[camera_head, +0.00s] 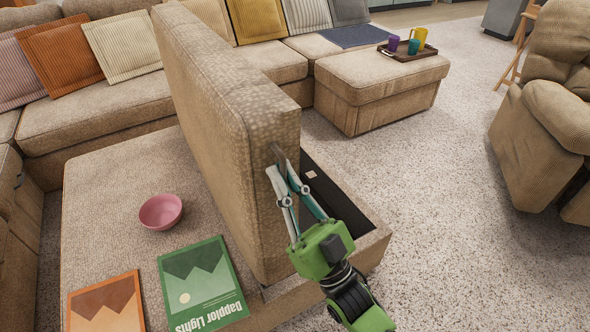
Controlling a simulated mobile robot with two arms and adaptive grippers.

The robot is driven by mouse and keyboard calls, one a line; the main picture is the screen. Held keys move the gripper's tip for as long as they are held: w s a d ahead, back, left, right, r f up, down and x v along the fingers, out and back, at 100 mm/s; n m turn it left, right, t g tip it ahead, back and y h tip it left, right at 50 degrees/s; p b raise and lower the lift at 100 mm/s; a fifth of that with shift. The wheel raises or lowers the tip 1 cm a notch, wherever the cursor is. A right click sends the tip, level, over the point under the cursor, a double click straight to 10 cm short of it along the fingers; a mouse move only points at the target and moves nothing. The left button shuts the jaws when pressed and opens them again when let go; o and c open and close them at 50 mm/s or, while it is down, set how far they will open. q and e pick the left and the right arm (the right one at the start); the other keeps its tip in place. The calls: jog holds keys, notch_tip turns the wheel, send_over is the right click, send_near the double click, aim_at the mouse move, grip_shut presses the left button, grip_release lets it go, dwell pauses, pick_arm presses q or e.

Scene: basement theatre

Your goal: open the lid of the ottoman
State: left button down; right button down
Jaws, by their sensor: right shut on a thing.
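The ottoman (372,250) stands in front of me, covered in beige fabric. Its lid (222,125) stands up steeply, nearly on edge, over the middle of the ottoman. To the right of the lid an opening with a dark inside shows, with a small pale item in it. My right gripper (279,165), green with grey and teal fingers, is shut on the near edge of the lid. Part of the opening is hidden behind the lid and my gripper. My left gripper is not in view.
A pink bowl (160,211), a green book (203,287) and an orange book (106,304) lie on the flat top left of the lid. A sofa (95,110) with cushions runs behind. A footrest (375,92) bears a tray with cups. An armchair (545,140) stands right; carpet between is clear.

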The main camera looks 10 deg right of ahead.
jog(key=shift+a+f, duration=0.1)
jog(key=shift+a, duration=0.1)
jog(key=c, duration=2.4)
grip_release()
jog(key=shift+c, duration=0.2)
jog(key=v, duration=1.2)
